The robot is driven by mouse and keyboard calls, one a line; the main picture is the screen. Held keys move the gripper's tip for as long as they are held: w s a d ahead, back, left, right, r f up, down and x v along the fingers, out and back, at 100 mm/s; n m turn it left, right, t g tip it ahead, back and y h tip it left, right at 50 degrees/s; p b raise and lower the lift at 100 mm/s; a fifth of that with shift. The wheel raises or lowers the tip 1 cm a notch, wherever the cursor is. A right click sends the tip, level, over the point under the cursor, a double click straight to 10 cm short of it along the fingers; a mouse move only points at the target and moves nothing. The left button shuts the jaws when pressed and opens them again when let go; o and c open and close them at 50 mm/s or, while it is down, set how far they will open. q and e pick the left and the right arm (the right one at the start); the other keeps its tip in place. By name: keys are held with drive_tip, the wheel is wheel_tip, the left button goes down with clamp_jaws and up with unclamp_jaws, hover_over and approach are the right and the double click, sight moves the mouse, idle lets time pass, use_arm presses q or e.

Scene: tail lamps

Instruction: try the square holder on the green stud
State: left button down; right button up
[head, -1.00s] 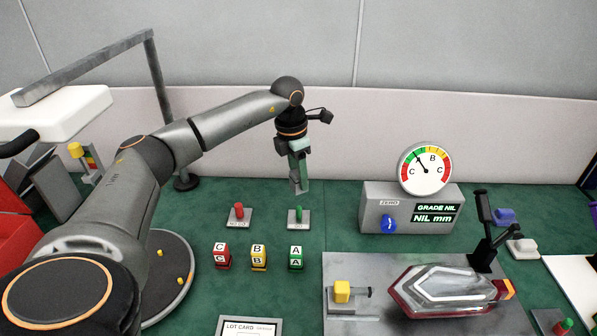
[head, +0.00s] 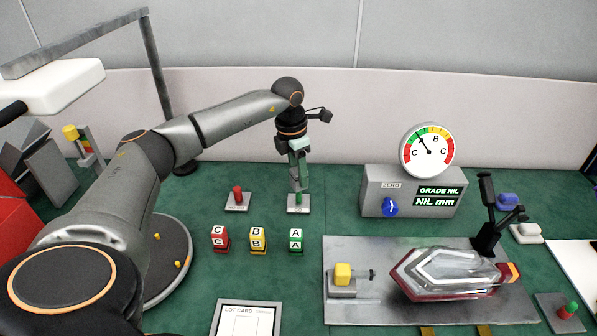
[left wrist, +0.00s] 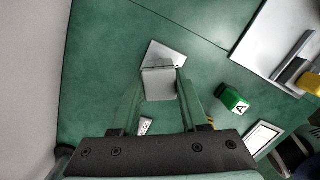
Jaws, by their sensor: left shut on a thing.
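My left gripper (head: 299,160) points straight down, shut on the square holder (head: 299,180), a small grey block. In the left wrist view the holder (left wrist: 158,84) sits between the fingertips. The green stud (head: 298,199) stands on a small pale plate (head: 305,209) directly below the holder. The holder's lower end is at or just above the stud's top; I cannot tell whether they touch. In the left wrist view the holder hides the stud, and part of the plate (left wrist: 164,52) shows beyond it. My right gripper is in neither view.
A red stud (head: 238,194) on its own plate stands to the left. Lettered C, B and green A blocks (head: 296,240) stand in front. A gauge box (head: 375,205) and a metal plate with a tail lamp (head: 445,272) are to the right.

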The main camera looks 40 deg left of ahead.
use_arm(q)
drive_tip(key=shift+p, duration=0.45)
idle(0.4)
drive_tip(key=shift+f, duration=0.2)
drive_tip(key=shift+f+b, duration=0.4)
drive_tip(key=shift+f, duration=0.1)
drive_tip(key=shift+r, duration=0.1)
idle(0.7)
drive_tip(key=shift+r+p, duration=0.4)
drive_tip(key=shift+p, duration=0.15)
drive_tip(key=shift+p, duration=0.45)
idle(0.5)
drive_tip(key=shift+f, duration=0.25)
